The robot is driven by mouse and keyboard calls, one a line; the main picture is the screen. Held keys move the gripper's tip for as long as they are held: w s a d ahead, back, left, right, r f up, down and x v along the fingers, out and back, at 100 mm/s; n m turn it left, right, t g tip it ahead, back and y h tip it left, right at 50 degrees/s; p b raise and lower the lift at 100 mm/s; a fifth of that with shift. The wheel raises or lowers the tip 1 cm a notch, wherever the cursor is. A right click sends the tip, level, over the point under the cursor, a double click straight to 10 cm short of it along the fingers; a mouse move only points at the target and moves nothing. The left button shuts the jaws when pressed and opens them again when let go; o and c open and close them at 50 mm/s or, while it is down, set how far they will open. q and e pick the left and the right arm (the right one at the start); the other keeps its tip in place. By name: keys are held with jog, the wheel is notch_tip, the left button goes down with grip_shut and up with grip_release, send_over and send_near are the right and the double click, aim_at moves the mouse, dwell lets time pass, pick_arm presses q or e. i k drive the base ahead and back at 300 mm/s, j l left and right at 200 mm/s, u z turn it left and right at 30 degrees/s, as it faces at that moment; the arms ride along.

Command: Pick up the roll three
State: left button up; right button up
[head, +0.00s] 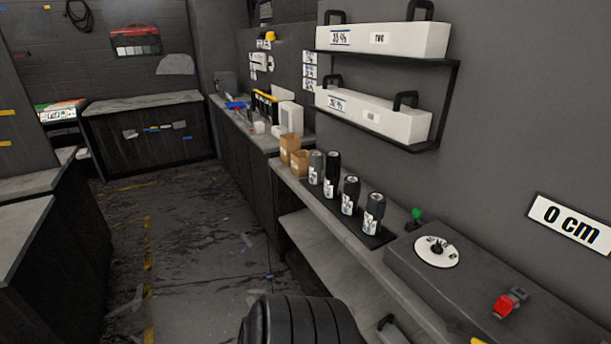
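Several dark cylindrical rolls stand upright in a row on a black base on the right-hand counter. The farthest is a grey roll (316,167), then a black roll (332,175), then a dark roll (350,195), and the nearest is a grey roll (373,213). Each has a white label near its lower part, too small to read, so I cannot tell from the print which one is roll three. No gripper is seen at the rolls, and neither of my grippers can be made out in the head view.
Cardboard boxes (294,155) stand just beyond the rolls. A dark machine (480,290) with a white dial (436,251) and red switch (504,305) sits nearer. A wall rack above holds long white boxes (375,113). The floor (195,240) to the left is open, with scraps.

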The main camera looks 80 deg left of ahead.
aim_at(353, 185)
jog(key=u, duration=2.3)
jog(key=z, duration=1.85)
jog(key=u, duration=1.85)
jog(key=i+j+z, duration=0.65)
jog(key=j, duration=0.25)
